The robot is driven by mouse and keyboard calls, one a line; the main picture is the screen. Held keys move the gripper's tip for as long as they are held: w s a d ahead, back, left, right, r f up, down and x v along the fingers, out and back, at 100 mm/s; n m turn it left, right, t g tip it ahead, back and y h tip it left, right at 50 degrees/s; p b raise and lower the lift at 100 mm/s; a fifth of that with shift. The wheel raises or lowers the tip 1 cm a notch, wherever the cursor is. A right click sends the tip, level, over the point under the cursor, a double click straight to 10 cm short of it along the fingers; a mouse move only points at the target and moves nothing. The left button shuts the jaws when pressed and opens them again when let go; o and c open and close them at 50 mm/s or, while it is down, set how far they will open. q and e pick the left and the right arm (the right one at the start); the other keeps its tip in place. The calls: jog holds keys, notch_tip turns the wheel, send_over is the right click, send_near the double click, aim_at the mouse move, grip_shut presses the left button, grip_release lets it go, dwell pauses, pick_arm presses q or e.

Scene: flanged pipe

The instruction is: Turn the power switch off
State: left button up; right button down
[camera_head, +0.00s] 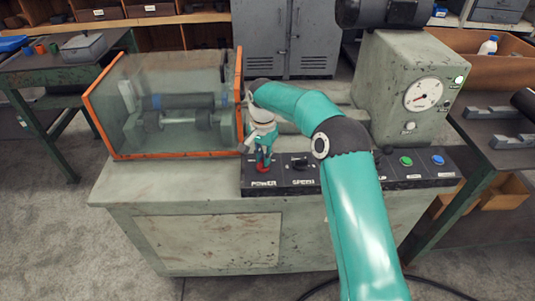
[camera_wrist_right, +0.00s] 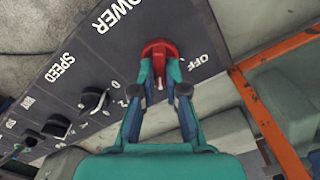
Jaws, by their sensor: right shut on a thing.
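The red power switch (camera_head: 263,169) is at the left end of the dark control panel (camera_head: 405,183), above the POWER label. In the right wrist view the red switch (camera_wrist_right: 158,47) sits between the POWER and OFF labels. My right gripper (camera_head: 263,160) reaches down to the panel. In the wrist view its two fingertips (camera_wrist_right: 160,66) are shut on the red switch, one on each side. The fingers partly hide the switch, and I cannot tell its exact setting. My left gripper is not in view.
A black speed knob (camera_head: 299,163) is just right of the power switch. A clear guard box with orange edges (camera_head: 165,155) stands close on the left. A grey housing with a dial gauge (camera_head: 423,95) stands behind on the right. Green and blue buttons (camera_head: 406,161) are further right.

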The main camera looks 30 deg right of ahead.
jog(key=n, duration=0.2)
jog(key=n+p, duration=0.1)
jog(key=shift+s+a+n+p, duration=0.2)
jog(key=shift+a+n+p, duration=0.1)
jog(key=shift+n, duration=0.1)
jog(key=n+p, duration=0.1)
jog(key=n, duration=0.2)
jog(key=shift+f+n, duration=0.1)
jog(key=shift+n, duration=0.2)
jog(key=n+p, duration=0.1)
jog(key=n, duration=0.3)
jog(key=shift+f+n+p, duration=0.1)
jog(key=shift+n+p, duration=0.2)
jog(key=shift+n, duration=1.8)
jog(key=shift+d, duration=0.1)
jog(key=c, duration=1.2)
grip_release()
jog(key=shift+s, duration=0.1)
